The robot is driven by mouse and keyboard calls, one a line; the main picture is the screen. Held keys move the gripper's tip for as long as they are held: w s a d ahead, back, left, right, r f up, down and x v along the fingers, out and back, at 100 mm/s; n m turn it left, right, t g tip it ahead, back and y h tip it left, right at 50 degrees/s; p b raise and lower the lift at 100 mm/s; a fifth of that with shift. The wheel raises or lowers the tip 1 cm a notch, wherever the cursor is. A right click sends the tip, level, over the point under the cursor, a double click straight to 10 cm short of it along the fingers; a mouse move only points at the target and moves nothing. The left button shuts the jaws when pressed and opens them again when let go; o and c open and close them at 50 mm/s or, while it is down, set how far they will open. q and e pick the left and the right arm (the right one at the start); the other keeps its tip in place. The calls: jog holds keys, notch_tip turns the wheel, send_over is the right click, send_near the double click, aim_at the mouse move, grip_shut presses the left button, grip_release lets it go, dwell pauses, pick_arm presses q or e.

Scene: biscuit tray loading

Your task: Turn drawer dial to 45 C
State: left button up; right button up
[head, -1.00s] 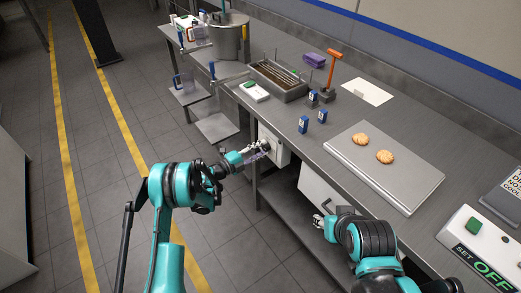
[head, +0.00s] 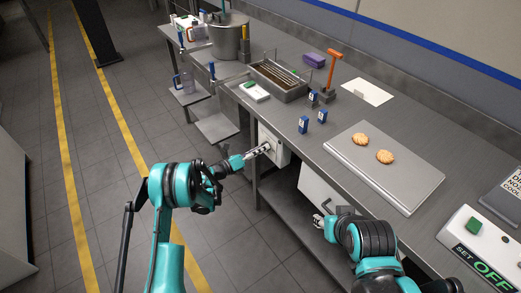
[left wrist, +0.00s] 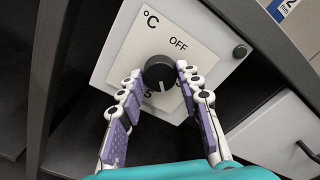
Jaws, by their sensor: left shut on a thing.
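The drawer dial (left wrist: 160,73) is a round black knob on a pale square plate (left wrist: 138,42), fixed to the front of a white drawer box (head: 280,149) under the bench. The plate reads "°C" and "OFF"; a "5" shows lower down, with the marking around it partly hidden by a finger. A light pointer line on the knob faces the lower part of the plate. My left gripper (left wrist: 158,79) has its fingertips on both sides of the knob, shut on it; it also shows in the head view (head: 262,149). My right gripper (head: 319,221) is low at the bench front, its fingers partly hidden.
A second white drawer front (head: 318,190) is to the right under the bench. A lower shelf (head: 285,212) runs beneath. On the bench are a tray (head: 365,175) with two biscuits, small blue-and-white boxes (head: 303,124), a metal bin (head: 279,82) and an orange-handled tool (head: 333,68).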

pick_arm(q)
jog(key=m, duration=0.8)
jog(key=shift+m, duration=0.4)
dwell(0.4)
jog(key=o, duration=1.2)
jog(key=v, duration=1.2)
